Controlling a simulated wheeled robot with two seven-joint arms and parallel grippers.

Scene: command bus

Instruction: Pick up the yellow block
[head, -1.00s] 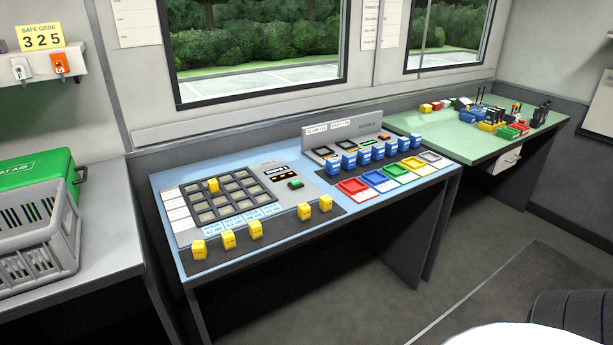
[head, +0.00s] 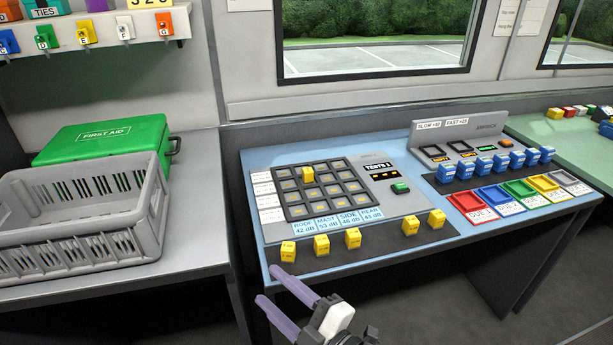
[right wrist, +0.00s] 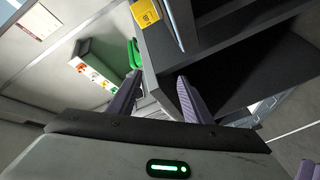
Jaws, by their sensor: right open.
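Several yellow blocks are on the blue-topped desk (head: 262,168) in the head view. One yellow block (head: 308,174) stands in the dark grid panel (head: 332,205). Others stand on the black strip along the front: a left one (head: 288,251), the one beside it (head: 321,245), a middle one (head: 353,238) and two at the right (head: 407,226). My right gripper (head: 270,284) is open and empty, just in front of the desk's front left edge, near the leftmost front block. In the right wrist view its fingers (right wrist: 160,77) are apart, and a yellow block (right wrist: 145,14) shows at the top. My left gripper is not seen.
A grey crate (head: 75,259) and a green first aid case (head: 103,140) stand on the counter at left. Several blue blocks (head: 488,166) and coloured trays (head: 467,204) fill the desk's right side. A green-topped table (head: 560,135) stands beyond.

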